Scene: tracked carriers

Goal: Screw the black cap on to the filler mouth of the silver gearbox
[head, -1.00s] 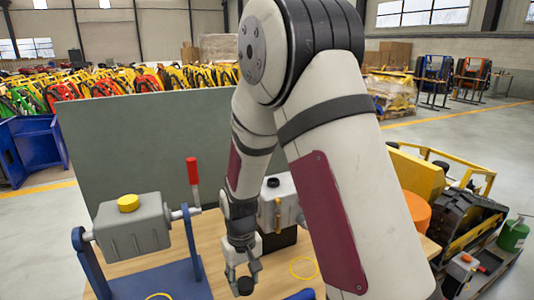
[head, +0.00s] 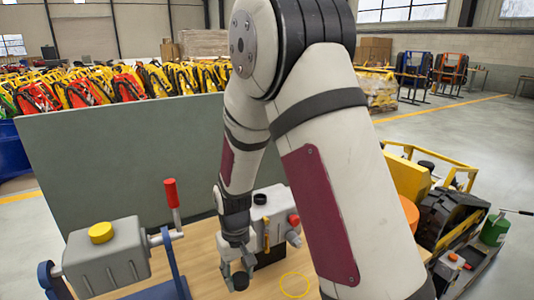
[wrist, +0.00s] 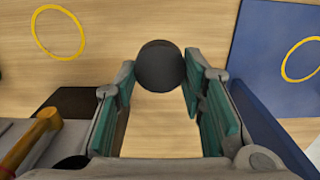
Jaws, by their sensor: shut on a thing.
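My gripper (head: 237,270) is shut on the black cap (head: 240,281), which it holds between its fingertips. In the wrist view the round dark cap (wrist: 160,65) sits between the green-padded fingers. The silver gearbox (head: 272,205) stands on a black block just behind and right of my gripper, with a dark filler mouth (head: 260,199) on top. In the wrist view part of the gearbox (wrist: 50,150) shows at the lower left, beside a brass-coloured fitting. The cap is apart from the mouth. My forearm covers some of the bench in the head view.
A grey box (head: 105,255) with a yellow cap (head: 101,232) hangs in a blue cradle (head: 172,262) with a red-handled lever (head: 171,195) at the left. A yellow ring (head: 296,285) marks bare wood right of my gripper. A grey-green panel (head: 120,150) stands behind the bench.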

